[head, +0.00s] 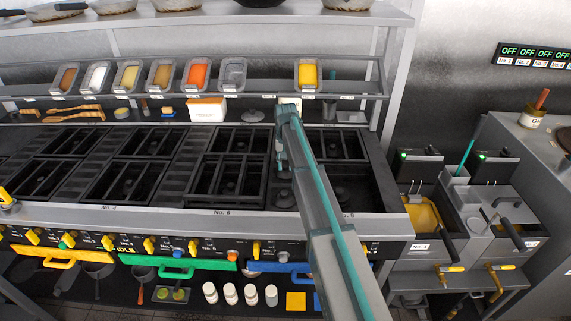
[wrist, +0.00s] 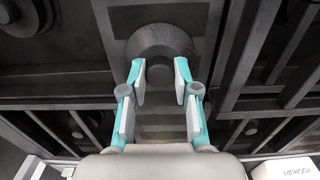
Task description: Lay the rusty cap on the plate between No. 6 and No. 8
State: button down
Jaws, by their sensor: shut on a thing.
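A round, dark grey-brown cap (wrist: 160,42) with a small knob shows in the wrist view. My gripper (wrist: 160,78) is closed around the knob, one finger on each side. In the head view my gripper (head: 281,165) is over the dark plate (head: 285,215) between the burner sections marked No. 6 (head: 222,212) and No. 8 (head: 347,215). The arm hides part of that strip and the No. 8 section. I cannot tell whether the cap touches the plate or hangs just above it.
Black grates (head: 235,180) flank the plate. A rail of food containers (head: 197,75) and a white box (head: 207,109) stand behind. Yellow knobs and coloured handles line the front. Fryers (head: 425,215) are at the right.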

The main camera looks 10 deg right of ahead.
aim_at(285, 165)
jog(key=shift+f, duration=0.1)
jog(key=c, duration=0.9)
grip_release()
jog(key=shift+o, duration=0.2)
notch_tip(285, 165, up, 12)
jog(key=b, duration=0.3)
